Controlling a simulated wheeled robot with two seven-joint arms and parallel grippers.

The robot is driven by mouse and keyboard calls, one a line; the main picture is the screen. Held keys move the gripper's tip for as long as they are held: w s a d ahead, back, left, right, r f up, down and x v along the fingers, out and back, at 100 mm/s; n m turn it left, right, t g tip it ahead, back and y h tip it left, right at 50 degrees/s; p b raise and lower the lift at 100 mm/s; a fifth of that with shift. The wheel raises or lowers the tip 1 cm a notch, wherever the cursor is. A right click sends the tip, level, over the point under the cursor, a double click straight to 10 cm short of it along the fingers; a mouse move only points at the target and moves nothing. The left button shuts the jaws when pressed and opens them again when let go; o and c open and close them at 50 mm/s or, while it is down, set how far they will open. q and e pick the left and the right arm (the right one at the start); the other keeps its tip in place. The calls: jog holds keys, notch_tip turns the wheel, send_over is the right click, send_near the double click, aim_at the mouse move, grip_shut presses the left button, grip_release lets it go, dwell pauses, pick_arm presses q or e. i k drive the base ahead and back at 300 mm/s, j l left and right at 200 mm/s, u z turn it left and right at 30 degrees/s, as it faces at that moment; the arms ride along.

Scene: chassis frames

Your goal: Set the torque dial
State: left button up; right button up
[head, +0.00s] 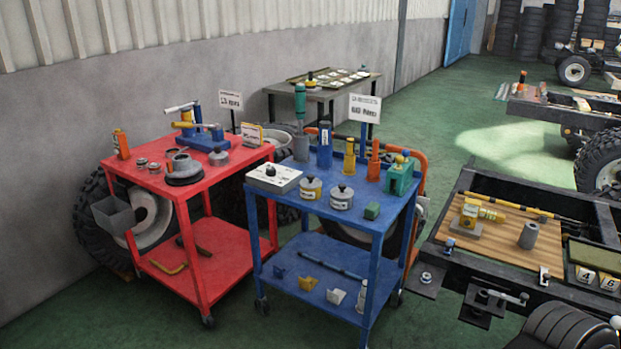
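A white box with a black knob (271,171) sits at the left corner of the blue cart's top (320,208); it looks like the torque dial. Small marks surround the knob, but its setting is too small to read. A white sign (365,108) above the blue cart appears to read "60 Nm". Neither of my grippers is in view.
The blue cart also carries two lidded tins (311,187), a green block (372,211) and upright tools. A red cart (190,182) stands close to its left. A dark chassis frame with a wooden board (500,252) is at the right. Green floor lies between.

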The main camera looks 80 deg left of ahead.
aim_at(270, 172)
jog(key=u, duration=3.05)
jog(key=i+z, duration=0.1)
jog(key=z, duration=0.65)
jog(key=i+j+z, duration=0.3)
jog(key=j+z, duration=0.25)
jog(key=j, duration=0.15)
jog(key=i+j+z, duration=0.15)
jog(key=j+z, duration=0.15)
jog(key=j, duration=0.15)
jog(key=j+z, duration=0.25)
jog(key=j, duration=0.15)
jog(key=i+j, duration=0.1)
jog(key=j, duration=0.65)
jog(key=i+j+z, duration=0.1)
jog(key=j, duration=0.7)
jog(key=i+j, duration=0.1)
jog(key=j, duration=0.65)
